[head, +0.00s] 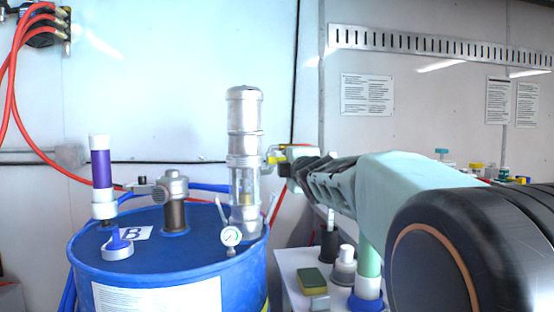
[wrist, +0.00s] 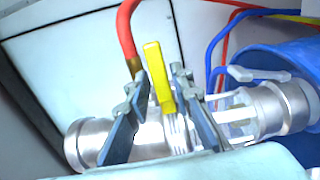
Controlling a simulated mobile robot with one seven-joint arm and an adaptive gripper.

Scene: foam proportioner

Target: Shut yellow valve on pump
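The pump (head: 244,140) is a silver upright cylinder with a clear lower section, standing on the blue drum. The yellow valve (head: 274,157) sticks out from its right side. In the wrist view the yellow valve handle (wrist: 158,78) stands up in front of the pump's metal body (wrist: 150,138). My gripper (head: 292,160) reaches in from the right, at the valve. In the wrist view my gripper (wrist: 160,85) is open, with one finger on each side of the handle. The handle looks closer to the right finger; whether they touch I cannot tell.
A red hose (wrist: 127,35) rises just behind the valve. A white side table (head: 290,262) with a sponge and bottles stands below my arm.

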